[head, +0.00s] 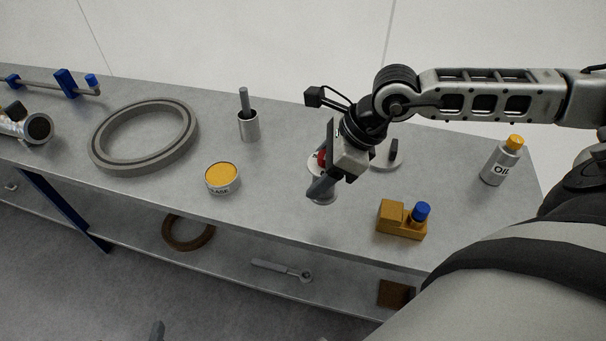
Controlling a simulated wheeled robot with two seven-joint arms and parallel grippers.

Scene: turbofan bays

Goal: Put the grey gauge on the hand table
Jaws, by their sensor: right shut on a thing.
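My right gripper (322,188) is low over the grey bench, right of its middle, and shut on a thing. What it holds is mostly hidden behind the fingers and wrist; a pale round edge and a bit of red show beside them. It may be the grey gauge, but I cannot tell, nor whether it touches the bench. No separate hand table can be made out.
The bench (290,190) holds a grey ring (102,152), a yellow-topped tin (222,179), a cup with a rod (249,128), a grey disc (395,162), an oil bottle (500,165) and an ochre block (400,222). A lower shelf (235,258) lies beneath.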

